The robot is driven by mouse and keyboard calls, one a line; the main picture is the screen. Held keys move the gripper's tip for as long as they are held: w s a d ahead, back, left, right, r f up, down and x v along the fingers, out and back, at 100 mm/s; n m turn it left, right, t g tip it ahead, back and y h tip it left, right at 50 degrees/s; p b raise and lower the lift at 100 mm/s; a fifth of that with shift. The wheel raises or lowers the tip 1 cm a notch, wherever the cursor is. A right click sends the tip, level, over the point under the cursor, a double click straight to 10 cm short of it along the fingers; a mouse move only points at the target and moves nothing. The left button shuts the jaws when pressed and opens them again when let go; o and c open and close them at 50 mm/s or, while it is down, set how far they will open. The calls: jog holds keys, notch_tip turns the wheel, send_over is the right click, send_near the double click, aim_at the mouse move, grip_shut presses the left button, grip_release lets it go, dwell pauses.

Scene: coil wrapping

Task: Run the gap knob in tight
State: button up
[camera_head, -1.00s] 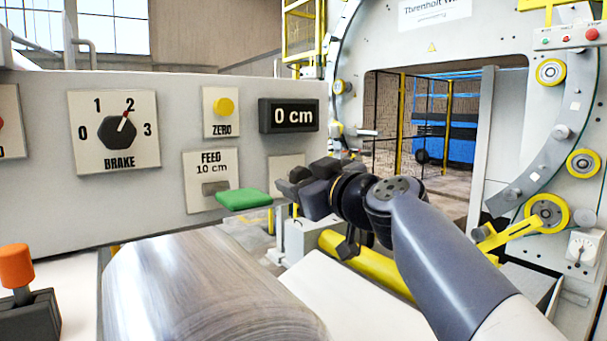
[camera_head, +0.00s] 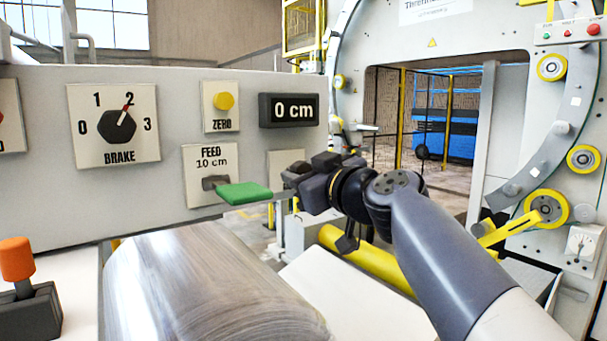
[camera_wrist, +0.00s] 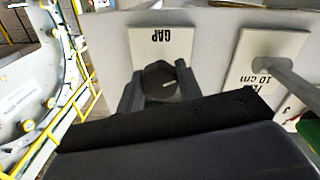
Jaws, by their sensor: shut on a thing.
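The gap knob (camera_wrist: 160,80) is a dark round knob on a pale plate marked GAP (camera_wrist: 166,40), which shows upside down in the wrist view. A short light mark shows on the knob's face. My gripper (camera_wrist: 158,82) has one finger on each side of the knob and is shut on it. In the head view my gripper (camera_head: 296,174) is at the panel, right of the FEED plate. It hides the knob and part of the plate (camera_head: 283,160) there.
The green-handled feed lever (camera_head: 245,193) sticks out just left of my gripper. The brake knob (camera_head: 117,126) points near 2 and the display (camera_head: 289,110) reads 0 cm. A shiny coil (camera_head: 200,285) lies below. The wrapping ring (camera_head: 570,120) stands at right.

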jog(key=shift+m, duration=0.4)
jog(key=m+b, duration=0.1)
jog(key=m, duration=0.3)
jog(key=shift+m, duration=0.3)
jog(key=m, duration=0.6)
jog(key=m+p, duration=0.1)
jog(key=m, duration=0.5)
jog(key=shift+m+g, duration=0.3)
jog(key=m+p, duration=0.1)
jog(key=m, duration=0.3)
jog(key=shift+a+f+m, duration=0.1)
jog(key=shift+m, duration=0.3)
jog(key=o, duration=1)
jog(key=shift+c, duration=0.2)
